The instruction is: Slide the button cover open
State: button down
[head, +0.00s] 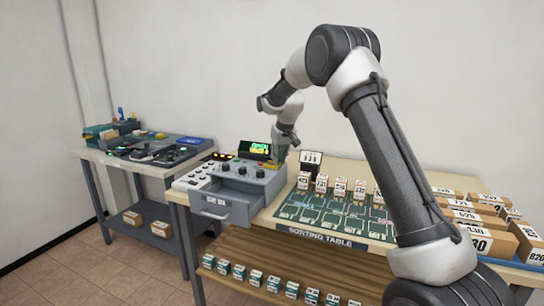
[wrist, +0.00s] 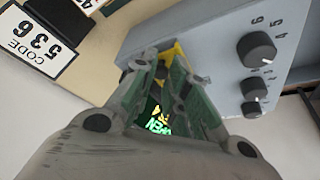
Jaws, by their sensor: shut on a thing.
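The grey control box (head: 262,185) stands at the left end of the sorting table. My gripper (head: 281,160) is low over its right rear part, where the arm hides the button cover. In the wrist view, my gripper (wrist: 166,60) has its fingertips closed in on a yellow piece (wrist: 172,50) at the box's edge, which looks like the button cover. How far the cover is slid is hidden by the fingers. The display (head: 258,149) behind the box is lit and shows "OPEN"; its green letters (wrist: 158,121) also show between the fingers.
A drawer (head: 222,207) sticks out from the box's front. A number card (head: 311,158) and small numbered boxes (head: 340,186) stand to the right. Cartons (head: 480,236) sit at the table's far right.

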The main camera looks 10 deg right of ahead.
jog(key=c, duration=1.7)
grip_release()
jog(key=shift+o, duration=0.2)
jog(key=v, duration=1.2)
